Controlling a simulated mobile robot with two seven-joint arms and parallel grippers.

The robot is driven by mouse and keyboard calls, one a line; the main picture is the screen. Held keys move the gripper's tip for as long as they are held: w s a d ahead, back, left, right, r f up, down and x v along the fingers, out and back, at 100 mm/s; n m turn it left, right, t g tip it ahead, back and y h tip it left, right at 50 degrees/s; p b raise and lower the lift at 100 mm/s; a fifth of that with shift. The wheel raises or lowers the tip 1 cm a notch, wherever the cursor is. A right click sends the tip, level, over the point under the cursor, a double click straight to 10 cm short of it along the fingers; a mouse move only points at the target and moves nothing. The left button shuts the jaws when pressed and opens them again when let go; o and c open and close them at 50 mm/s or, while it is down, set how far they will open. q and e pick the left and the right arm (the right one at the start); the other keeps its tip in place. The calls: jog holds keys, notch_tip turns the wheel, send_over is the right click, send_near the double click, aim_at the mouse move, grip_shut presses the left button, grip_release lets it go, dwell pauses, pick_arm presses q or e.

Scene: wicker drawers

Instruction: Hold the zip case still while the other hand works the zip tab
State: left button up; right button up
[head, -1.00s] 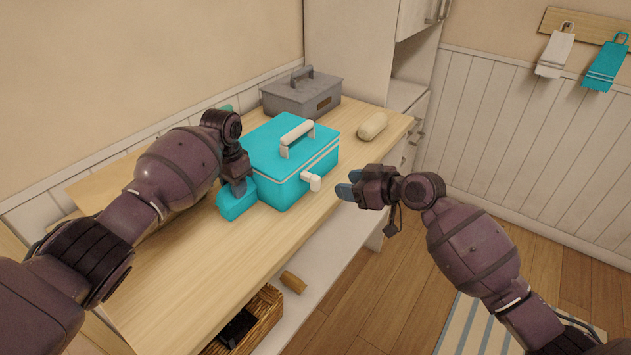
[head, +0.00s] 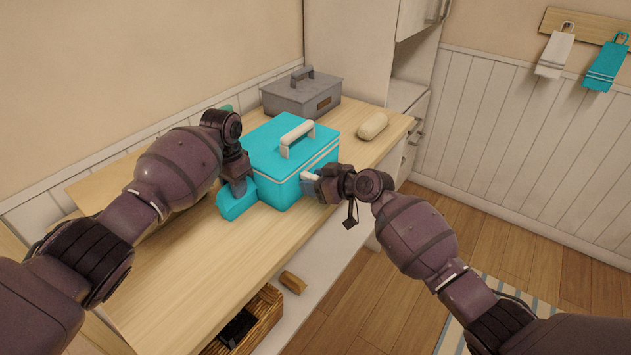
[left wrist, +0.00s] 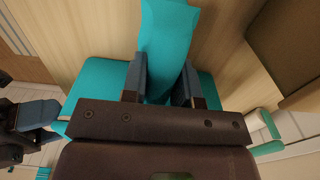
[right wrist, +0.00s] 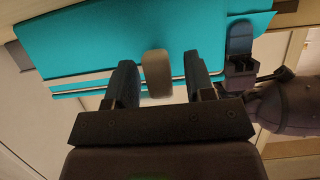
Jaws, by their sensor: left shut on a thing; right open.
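The teal zip case (head: 285,148) with a white top handle stands on the wooden counter. My right gripper (head: 310,186) is at the case's front right side. In the right wrist view its open fingers stand either side of the pale zip tab (right wrist: 156,73), with gaps visible. The tab sits at the pale zip line (right wrist: 90,88).
A grey lidded box (head: 302,95) stands behind the case. A cream rounded object (head: 372,126) lies to its right on the counter (head: 190,270). A wicker basket (head: 262,325) and a small brown object (head: 293,282) are on the shelf below. The front counter is clear.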

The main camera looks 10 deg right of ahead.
grip_shut()
jog(key=w+d, duration=1.2)
jog(key=d, duration=0.1)
jog(key=shift+w+d, duration=0.15)
jog(key=shift+w, duration=0.25)
jog(key=shift+d, duration=0.1)
dwell(0.5)
pick_arm(q)
jog(key=shift+a, duration=0.1)
pick_arm(e)
jog(key=shift+c, duration=0.9)
grip_release()
jog(key=shift+w, duration=0.1)
jog(key=shift+o, duration=0.9)
